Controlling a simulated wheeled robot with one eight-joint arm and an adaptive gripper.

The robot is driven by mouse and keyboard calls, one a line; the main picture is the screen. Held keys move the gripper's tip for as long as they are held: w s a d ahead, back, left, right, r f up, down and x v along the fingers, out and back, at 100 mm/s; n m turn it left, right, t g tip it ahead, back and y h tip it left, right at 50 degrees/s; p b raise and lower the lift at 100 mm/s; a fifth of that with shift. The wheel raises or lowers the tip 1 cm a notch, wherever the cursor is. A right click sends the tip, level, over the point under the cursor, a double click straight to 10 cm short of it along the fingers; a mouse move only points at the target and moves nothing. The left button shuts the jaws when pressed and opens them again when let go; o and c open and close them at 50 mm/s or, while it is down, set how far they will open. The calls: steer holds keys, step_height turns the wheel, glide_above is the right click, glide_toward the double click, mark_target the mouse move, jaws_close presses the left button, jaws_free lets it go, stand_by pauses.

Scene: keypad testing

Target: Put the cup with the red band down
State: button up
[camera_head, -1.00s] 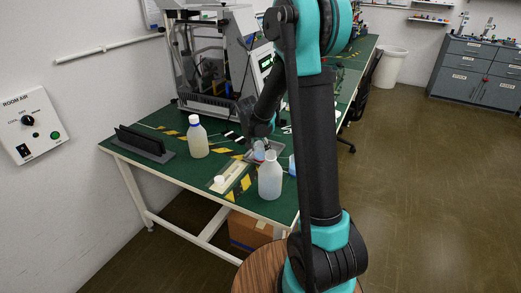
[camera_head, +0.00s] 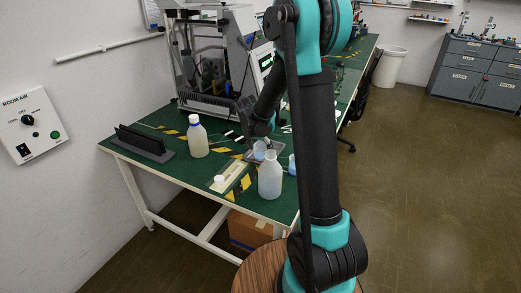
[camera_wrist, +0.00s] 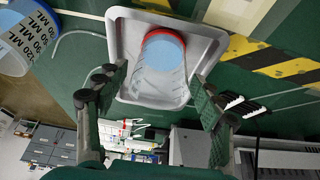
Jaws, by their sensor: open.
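The cup with the red band (camera_wrist: 163,68) is translucent with a bluish content. In the wrist view it stands over a grey metal tray (camera_wrist: 122,40), between and a little beyond my fingertips. My gripper (camera_wrist: 155,92) is open, with a finger to each side and gaps between the fingers and the cup. In the head view the cup (camera_head: 260,152) shows small at the tray (camera_head: 277,150), beside my gripper (camera_head: 258,137). Whether the cup's base rests fully flat is hard to tell.
A white bottle (camera_head: 270,175) stands close in front of the tray, and a blue-capped bottle (camera_head: 198,138) farther left. A graduated beaker (camera_wrist: 22,40) is near the tray. A black rack (camera_head: 143,143) and a machine (camera_head: 212,70) stand on the green bench.

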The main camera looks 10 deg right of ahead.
steer(key=v, duration=1.1)
steer(key=shift+r, duration=0.35)
